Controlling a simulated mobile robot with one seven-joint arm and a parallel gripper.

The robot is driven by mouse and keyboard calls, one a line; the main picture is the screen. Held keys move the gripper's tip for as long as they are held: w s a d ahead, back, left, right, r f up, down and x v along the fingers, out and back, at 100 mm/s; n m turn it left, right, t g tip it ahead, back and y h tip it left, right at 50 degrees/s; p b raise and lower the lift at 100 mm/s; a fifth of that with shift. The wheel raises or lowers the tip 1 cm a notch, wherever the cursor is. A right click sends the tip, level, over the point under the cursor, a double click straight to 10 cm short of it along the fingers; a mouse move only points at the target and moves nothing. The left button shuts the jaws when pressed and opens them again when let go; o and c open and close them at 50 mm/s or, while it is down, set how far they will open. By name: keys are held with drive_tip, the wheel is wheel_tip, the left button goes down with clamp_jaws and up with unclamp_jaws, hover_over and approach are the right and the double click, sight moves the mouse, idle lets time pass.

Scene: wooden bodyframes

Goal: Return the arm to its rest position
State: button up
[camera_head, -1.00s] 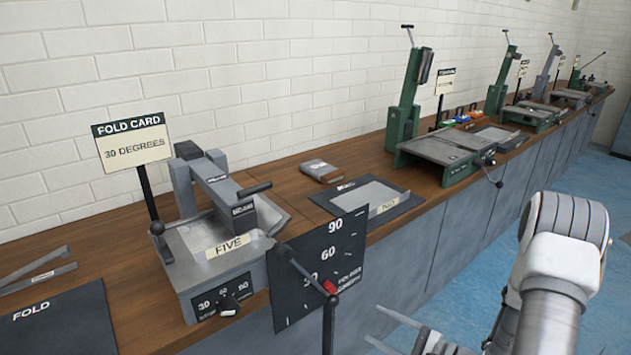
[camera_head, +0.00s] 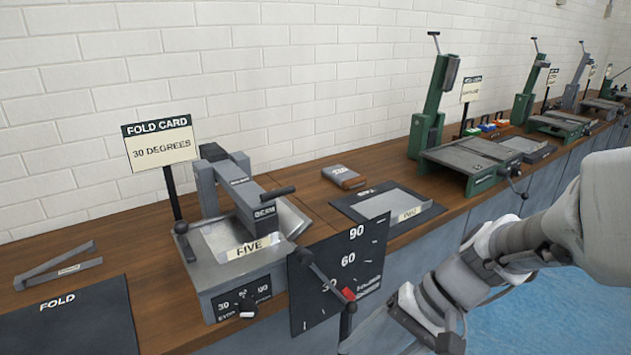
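My arm (camera_head: 520,235) reaches in from the right edge and slopes down to the lower middle, in front of the bench's front face. My gripper (camera_head: 372,335) is at the bottom edge, partly cut off, just right of the dial board's red-marked lever. Whether its fingers are apart or together does not show clearly. I see nothing held in it.
The wooden bench (camera_head: 300,180) runs along the wall. A grey folding machine (camera_head: 240,265) with a "FIVE" plate stands near the front, with a black dial board (camera_head: 340,270) and lever (camera_head: 347,318) beside it. A green machine (camera_head: 470,160) stands farther back. Blue floor (camera_head: 560,320) lies open at lower right.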

drive_tip(key=s+d+r+n+t+h, duration=0.4)
drive_tip(key=d+r+t+h, duration=0.25)
drive_tip(key=r, duration=0.25)
wheel_tip(320, 180, up, 16)
drive_tip(key=p, duration=1.6)
drive_tip(key=shift+a+h, duration=0.25)
drive_tip(key=shift+h, duration=0.2)
drive_tip(key=shift+w+g, duration=0.1)
drive_tip(key=shift+g, duration=0.15)
